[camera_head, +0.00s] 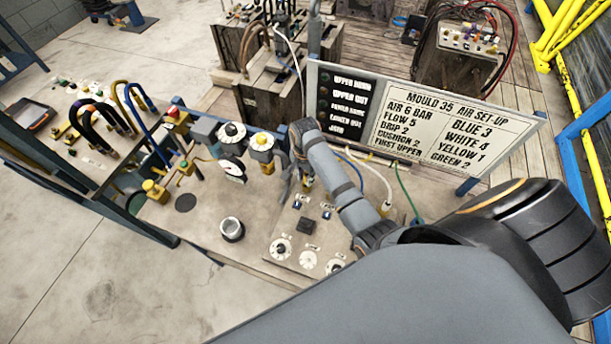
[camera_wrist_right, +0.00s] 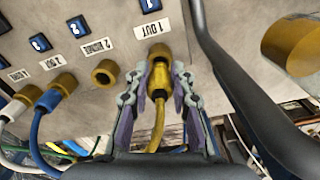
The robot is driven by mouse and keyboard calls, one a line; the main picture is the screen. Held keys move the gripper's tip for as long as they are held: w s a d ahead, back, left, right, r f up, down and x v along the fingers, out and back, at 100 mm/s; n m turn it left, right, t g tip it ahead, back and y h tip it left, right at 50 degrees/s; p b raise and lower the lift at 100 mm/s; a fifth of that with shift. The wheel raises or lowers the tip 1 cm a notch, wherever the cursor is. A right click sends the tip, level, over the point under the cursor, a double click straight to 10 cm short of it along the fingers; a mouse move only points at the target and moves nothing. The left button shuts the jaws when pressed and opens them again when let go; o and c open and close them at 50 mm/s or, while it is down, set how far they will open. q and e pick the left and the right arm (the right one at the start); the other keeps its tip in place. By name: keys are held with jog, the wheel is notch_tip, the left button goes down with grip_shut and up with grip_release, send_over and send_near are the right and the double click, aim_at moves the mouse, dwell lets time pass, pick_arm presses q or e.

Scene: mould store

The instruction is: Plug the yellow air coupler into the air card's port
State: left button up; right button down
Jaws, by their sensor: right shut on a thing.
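The air card is the white sign (camera_head: 440,118) reading BLUE 3, WHITE 4, YELLOW 1, GREEN 2. My right gripper (camera_wrist_right: 158,88) is shut on the yellow air coupler (camera_wrist_right: 158,80), whose yellow hose trails back between the fingers. The coupler is in line with the brass port labelled 1 (camera_wrist_right: 158,52) and meets it; I cannot tell how deep it sits. In the head view, my right gripper (camera_head: 305,183) is over the panel's back edge and its arm hides the coupler. My left gripper is not in view.
Port 2 (camera_wrist_right: 105,71) is empty. A blue hose (camera_wrist_right: 37,125) is in port 3, and a white hose (camera_wrist_right: 14,112) is at the neighbouring port. A green hose (camera_head: 406,194) hangs behind.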

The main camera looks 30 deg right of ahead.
jog(key=shift+f, duration=0.2)
dwell(0.3)
jog(key=shift+f, duration=0.3)
jog(key=shift+f, duration=0.6)
dwell(1.2)
jog(key=c, duration=0.7)
grip_release()
jog(key=shift+r, duration=0.1)
jog(key=shift+r, duration=3.7)
jog(key=shift+f, duration=0.1)
